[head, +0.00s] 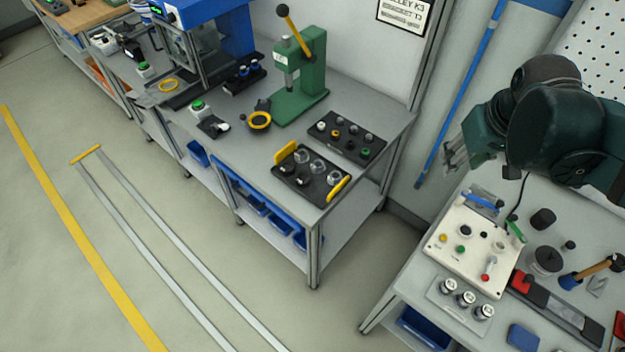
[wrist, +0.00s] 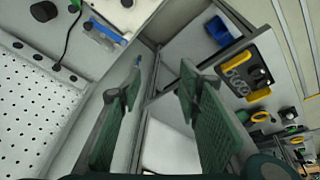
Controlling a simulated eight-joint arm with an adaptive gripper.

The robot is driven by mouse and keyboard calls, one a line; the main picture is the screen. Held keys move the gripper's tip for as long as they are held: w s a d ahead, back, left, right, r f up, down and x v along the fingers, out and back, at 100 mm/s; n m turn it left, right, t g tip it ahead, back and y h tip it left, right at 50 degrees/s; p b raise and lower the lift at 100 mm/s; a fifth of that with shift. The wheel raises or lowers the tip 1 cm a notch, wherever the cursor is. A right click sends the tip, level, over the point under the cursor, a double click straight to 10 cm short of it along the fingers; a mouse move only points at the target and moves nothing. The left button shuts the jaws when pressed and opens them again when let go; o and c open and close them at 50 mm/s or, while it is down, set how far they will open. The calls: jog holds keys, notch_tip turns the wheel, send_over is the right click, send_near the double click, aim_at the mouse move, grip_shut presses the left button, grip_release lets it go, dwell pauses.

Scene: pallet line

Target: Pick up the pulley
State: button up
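I cannot tell for sure which part is the pulley. A dark, round, stepped part (head: 546,260) on the right bench looks most like one. Several silvery round parts also sit in the black tray with yellow handles (head: 318,197) on the middle bench; this tray shows in the wrist view (wrist: 262,92) at upper right. My gripper (head: 455,155) is above the back left of the right bench, apart from all these parts. In the wrist view my gripper (wrist: 160,78) has its two green pads wide apart with nothing between them.
A white panel (head: 460,258), a black cylinder (head: 543,218) and a hammer (head: 598,268) are on the right bench. A green press (head: 300,80) and a second black tray (head: 345,138) stand on the middle bench. A floor gap separates the benches. A pegboard (head: 595,45) rises behind.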

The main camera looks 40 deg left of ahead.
jog(key=a+f+n+g, duration=0.15)
jog(key=a+f, duration=0.25)
jog(key=a, duration=0.7)
jog(key=n+g+h, duration=0.2)
jog(key=n, duration=0.6)
send_over(304, 178)
jog(key=shift+d+f+b, duration=0.15)
jog(key=shift+f+b, duration=0.3)
jog(key=shift+f, duration=8.75)
jog(key=shift+f, duration=1.3)
jog(key=shift+f, duration=0.15)
jog(key=shift+f, duration=2.45)
